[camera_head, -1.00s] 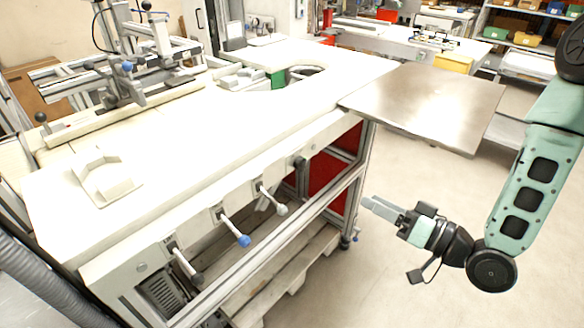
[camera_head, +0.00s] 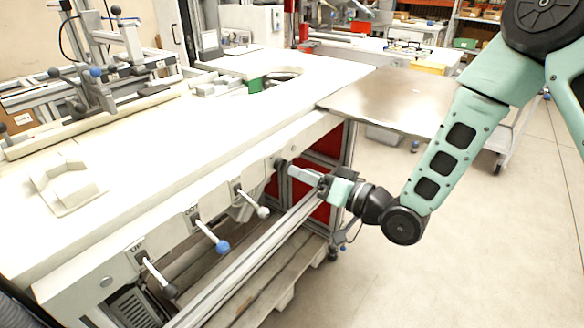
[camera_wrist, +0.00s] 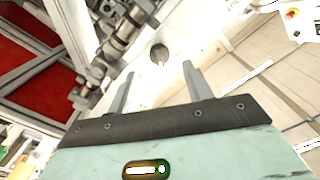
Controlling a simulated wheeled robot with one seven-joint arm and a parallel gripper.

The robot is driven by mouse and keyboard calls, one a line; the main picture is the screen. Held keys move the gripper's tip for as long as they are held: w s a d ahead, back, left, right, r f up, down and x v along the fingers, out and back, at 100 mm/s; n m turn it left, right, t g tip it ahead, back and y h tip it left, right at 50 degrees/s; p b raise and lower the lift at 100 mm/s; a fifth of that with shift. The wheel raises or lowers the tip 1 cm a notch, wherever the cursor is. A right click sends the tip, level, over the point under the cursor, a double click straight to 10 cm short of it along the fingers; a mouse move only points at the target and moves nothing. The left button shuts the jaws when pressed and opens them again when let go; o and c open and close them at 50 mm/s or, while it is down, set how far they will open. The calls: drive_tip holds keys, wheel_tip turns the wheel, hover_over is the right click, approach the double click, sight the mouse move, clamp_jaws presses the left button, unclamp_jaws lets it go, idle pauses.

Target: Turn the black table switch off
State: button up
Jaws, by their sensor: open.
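The black switch (camera_head: 280,163) is a small dark knob on the front panel of the white table, right of the levers in the head view. My gripper (camera_head: 291,171) points left at the panel, with its fingertips close to the knob; I cannot tell whether they touch it. In the wrist view, my gripper (camera_wrist: 158,74) has two grey fingers spread apart with nothing between them. A round grey fitting (camera_wrist: 160,54) shows just beyond the fingertips; I cannot tell whether it is the switch. The switch's on or off position cannot be made out.
A white-tipped lever (camera_head: 263,212), a blue-tipped lever (camera_head: 222,247) and a dark-tipped lever (camera_head: 169,291) stick out of the panel to the left. A metal plate (camera_head: 390,100) extends the white table (camera_head: 190,130) above my gripper. Open floor lies to the right.

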sight(286, 166)
drive_tip(key=shift+x, duration=2.15)
drive_tip(key=shift+c, duration=0.3)
drive_tip(key=c, duration=0.9)
